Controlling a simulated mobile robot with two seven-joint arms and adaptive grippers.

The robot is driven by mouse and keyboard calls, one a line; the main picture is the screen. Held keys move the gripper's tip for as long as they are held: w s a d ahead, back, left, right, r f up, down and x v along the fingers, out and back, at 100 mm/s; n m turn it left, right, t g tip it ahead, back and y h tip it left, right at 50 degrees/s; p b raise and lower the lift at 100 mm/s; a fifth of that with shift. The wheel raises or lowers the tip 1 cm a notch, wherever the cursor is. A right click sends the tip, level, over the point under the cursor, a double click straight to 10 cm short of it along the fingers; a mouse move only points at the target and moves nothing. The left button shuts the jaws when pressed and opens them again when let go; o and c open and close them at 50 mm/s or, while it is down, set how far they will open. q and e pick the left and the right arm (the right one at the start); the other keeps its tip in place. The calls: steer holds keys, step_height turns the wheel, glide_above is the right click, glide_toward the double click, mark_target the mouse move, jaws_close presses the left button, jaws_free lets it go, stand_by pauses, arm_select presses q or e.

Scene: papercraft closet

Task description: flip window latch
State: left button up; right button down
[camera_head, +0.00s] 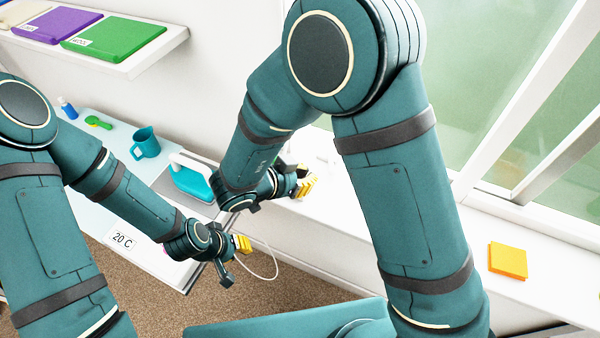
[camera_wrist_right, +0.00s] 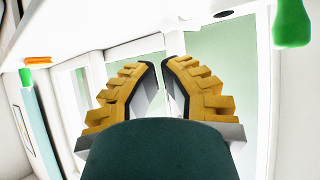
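My right gripper (camera_head: 308,187) is over the white sill by the wall and window at the middle of the head view. In the right wrist view its yellow ridged fingers (camera_wrist_right: 161,70) stand a little apart, with nothing between them. The window (camera_wrist_right: 205,55) is behind them there, with white frames. A green rounded piece (camera_wrist_right: 291,22) is at the top right and a smaller green piece (camera_wrist_right: 25,77) at the left; I cannot tell whether either is the latch. My left gripper (camera_head: 244,243) is low in front of the table edge; its opening is unclear.
An orange block (camera_head: 507,260) lies on the sill (camera_head: 440,240) at the right. A white cable (camera_head: 275,262) hangs near my left gripper.

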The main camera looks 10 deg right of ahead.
arm_select(q)
steer(key=shift+w+f, duration=0.1)
steer(key=shift+f, duration=0.25)
arm_select(e)
steer(key=x, duration=1)
